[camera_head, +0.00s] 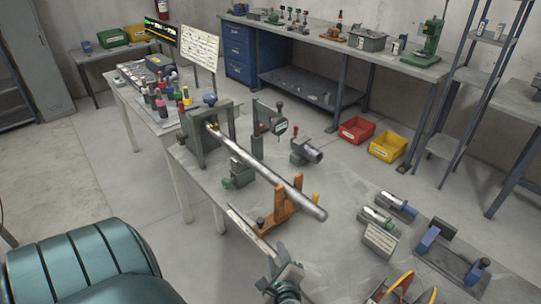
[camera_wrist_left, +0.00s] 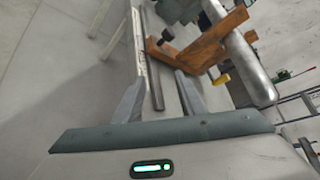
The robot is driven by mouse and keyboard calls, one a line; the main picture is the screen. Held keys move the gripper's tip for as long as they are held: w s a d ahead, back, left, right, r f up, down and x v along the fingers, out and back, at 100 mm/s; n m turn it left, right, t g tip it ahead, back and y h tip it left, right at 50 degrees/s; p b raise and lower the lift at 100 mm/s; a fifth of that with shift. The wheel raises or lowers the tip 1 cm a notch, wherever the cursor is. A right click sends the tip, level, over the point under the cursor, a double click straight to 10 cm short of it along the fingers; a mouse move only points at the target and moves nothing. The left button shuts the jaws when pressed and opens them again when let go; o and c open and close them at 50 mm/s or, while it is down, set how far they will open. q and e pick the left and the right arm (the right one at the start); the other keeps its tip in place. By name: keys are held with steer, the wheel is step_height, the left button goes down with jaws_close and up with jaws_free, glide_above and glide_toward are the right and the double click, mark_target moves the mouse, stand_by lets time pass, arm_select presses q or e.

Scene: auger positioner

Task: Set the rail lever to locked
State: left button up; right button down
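A long steel auger tube (camera_head: 265,165) lies across the bench. An orange V-shaped support (camera_head: 287,204) carries it near its free end and also shows in the left wrist view (camera_wrist_left: 205,45). The support has a black knob (camera_head: 260,221) on one side and a yellow knob (camera_head: 315,196) on the other; both show in the left wrist view, black (camera_wrist_left: 167,35) and yellow (camera_wrist_left: 221,79). I cannot tell for certain which part is the rail lever or its setting. My left gripper (camera_head: 283,258) is open and empty, short of the support by the bench edge. My right gripper is not visible.
A pale rail (camera_head: 248,229) runs along the bench's near edge. A grey stand (camera_head: 208,135) holds the tube's far end, and a dial gauge post (camera_head: 260,135) stands beside it. Blue and green fixtures stand on the right.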

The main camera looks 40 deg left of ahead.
arm_select(q)
steer(key=shift+s+f+n+g+h, duration=0.25)
steer(key=shift+s+f+n, duration=0.15)
steer(key=shift+s+n, duration=0.25)
steer(key=shift+s+f+n+g+h, duration=0.25)
steer(key=shift+s+f+n, duration=0.1)
steer(key=shift+s+n, duration=0.25)
